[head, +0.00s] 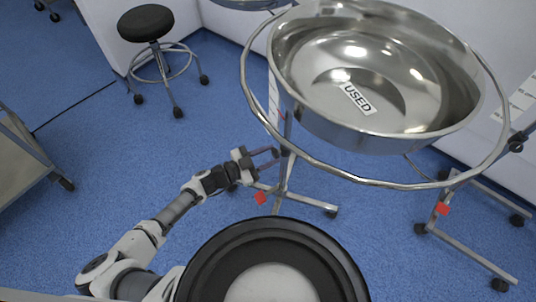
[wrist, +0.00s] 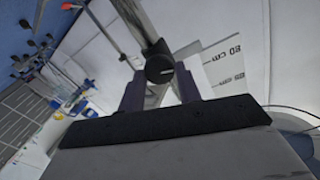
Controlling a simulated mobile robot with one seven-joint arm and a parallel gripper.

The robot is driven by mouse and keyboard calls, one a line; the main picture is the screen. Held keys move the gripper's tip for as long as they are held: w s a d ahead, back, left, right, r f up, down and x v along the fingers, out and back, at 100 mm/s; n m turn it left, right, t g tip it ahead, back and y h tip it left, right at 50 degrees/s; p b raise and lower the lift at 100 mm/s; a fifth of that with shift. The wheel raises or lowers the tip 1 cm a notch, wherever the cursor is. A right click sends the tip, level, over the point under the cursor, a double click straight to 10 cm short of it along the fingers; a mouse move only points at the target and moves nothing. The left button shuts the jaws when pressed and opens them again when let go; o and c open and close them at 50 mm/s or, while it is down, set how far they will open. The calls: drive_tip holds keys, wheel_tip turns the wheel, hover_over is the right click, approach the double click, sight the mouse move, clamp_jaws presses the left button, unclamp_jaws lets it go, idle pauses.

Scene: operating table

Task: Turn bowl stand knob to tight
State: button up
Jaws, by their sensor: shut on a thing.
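The steel bowl (head: 375,85) marked USED sits in the ring (head: 345,172) of a wheeled stand in the head view. The stand's upright post (head: 288,135) comes down below the ring. My gripper (head: 275,157) is at this post, under the left part of the ring. In the wrist view the round black knob (wrist: 159,69) sits between the two dark fingers of my gripper (wrist: 159,84), which is shut on it. The knob is hard to make out in the head view. Its turn position cannot be read.
A black stool (head: 146,23) is at the upper left and a cart (head: 18,160) at the left edge. Blue floor (head: 120,150) lies clear left of my arm. White walls stand behind.

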drive_tip(key=shift+s+f+m+b, duration=0.1)
drive_tip(key=shift+m+b, duration=0.35)
drive_tip(key=shift+m, duration=2.05)
drive_tip(key=shift+s+f+m+b, duration=0.1)
drive_tip(key=shift+m+b, duration=0.35)
drive_tip(key=shift+m, duration=2.05)
drive_tip(key=o, duration=1)
drive_tip(key=shift+c, duration=0.2)
drive_tip(key=v, duration=1.3)
drive_tip(key=shift+a, duration=0.3)
drive_tip(key=shift+s+r, duration=0.1)
drive_tip(key=shift+s, duration=0.05)
